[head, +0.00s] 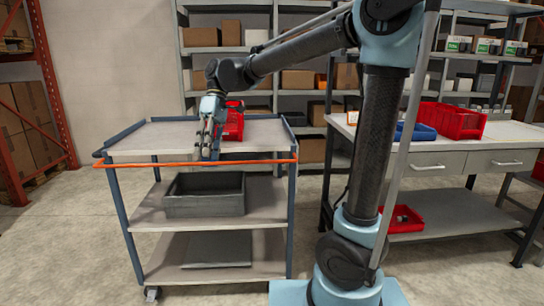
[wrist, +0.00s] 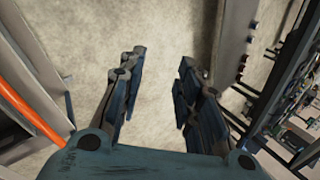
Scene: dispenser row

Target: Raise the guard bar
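The guard bar (head: 255,161) is a thin orange rail across the front of the blue-framed cart, level with its top shelf. It runs roughly horizontal, from the left post to the right post. The guard bar (wrist: 28,112) lies at the left there, outside the fingers.
A red bin (head: 234,124) stands on the cart's top shelf (head: 150,140), behind my gripper. A grey crate (head: 205,204) sits on the middle shelf. A workbench (head: 480,142) with red and blue bins stands at the right. Floor left of the cart is clear.

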